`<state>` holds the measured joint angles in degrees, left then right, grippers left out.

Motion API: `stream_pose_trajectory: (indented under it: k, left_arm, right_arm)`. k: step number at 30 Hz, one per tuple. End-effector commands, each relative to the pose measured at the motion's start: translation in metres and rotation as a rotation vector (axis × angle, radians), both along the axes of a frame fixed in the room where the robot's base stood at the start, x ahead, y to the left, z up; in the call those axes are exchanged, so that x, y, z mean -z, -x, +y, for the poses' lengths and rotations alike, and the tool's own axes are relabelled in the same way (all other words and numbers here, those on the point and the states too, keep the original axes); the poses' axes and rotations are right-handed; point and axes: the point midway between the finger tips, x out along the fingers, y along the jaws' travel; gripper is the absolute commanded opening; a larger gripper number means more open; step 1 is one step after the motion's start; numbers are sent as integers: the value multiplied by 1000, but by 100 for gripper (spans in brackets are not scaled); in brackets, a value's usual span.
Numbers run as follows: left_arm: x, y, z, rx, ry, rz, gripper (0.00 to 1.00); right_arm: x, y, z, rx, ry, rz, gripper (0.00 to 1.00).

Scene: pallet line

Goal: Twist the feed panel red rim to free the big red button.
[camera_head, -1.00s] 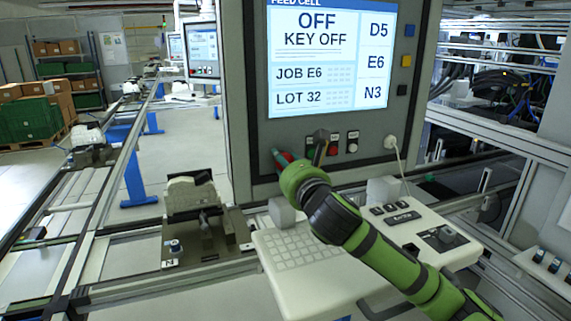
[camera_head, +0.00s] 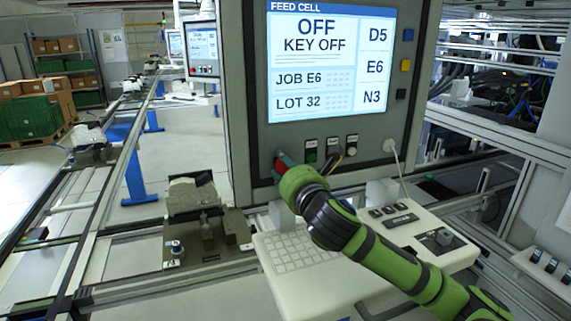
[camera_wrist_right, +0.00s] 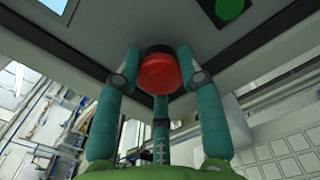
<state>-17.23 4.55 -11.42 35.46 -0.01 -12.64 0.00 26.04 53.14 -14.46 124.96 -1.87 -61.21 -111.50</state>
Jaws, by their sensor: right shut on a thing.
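The big red button (camera_wrist_right: 160,73) with its red rim sits at the lower edge of the grey feed panel (camera_head: 245,140). In the right wrist view my right gripper (camera_wrist_right: 159,78) has its teal fingers on both sides of the rim, shut on it. A third finger lies below the button. In the head view the gripper (camera_head: 283,163) reaches the panel's lower left corner, and my green wrist mostly hides the button. My left gripper is not in view.
A green button (camera_head: 311,156) and other small controls sit just right of the red one. The screen (camera_head: 330,60) above reads OFF, KEY OFF. A pale keyboard console (camera_head: 300,255) lies under my right arm. A plug with a white cable (camera_head: 389,145) is at right.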

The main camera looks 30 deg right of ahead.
Motion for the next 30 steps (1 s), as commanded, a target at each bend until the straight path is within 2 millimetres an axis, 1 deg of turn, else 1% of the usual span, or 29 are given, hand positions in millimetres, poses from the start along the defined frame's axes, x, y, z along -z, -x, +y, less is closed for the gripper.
stream_pose_trajectory:
  k: [1, 10, 26, 27, 28, 29, 30]
  left_arm:
    - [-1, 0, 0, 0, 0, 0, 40]
    - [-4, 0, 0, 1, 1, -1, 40]
    - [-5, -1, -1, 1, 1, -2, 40]
    - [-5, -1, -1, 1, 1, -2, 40]
    - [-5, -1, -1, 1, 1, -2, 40]
    - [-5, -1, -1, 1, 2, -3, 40]
    - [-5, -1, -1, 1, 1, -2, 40]
  right_arm:
    - [9, -1, 2, -3, -34, 16, 6]
    - [10, -1, 3, -4, -162, -15, 6]
    - [10, -1, 3, -4, -192, -22, 6]
    - [10, -1, 3, -4, -192, -22, 43]
    - [10, -1, 3, -4, -192, -22, 55]
    - [10, -1, 3, -4, -191, -23, 64]
    - [9, -1, 3, -4, -191, -24, 64]
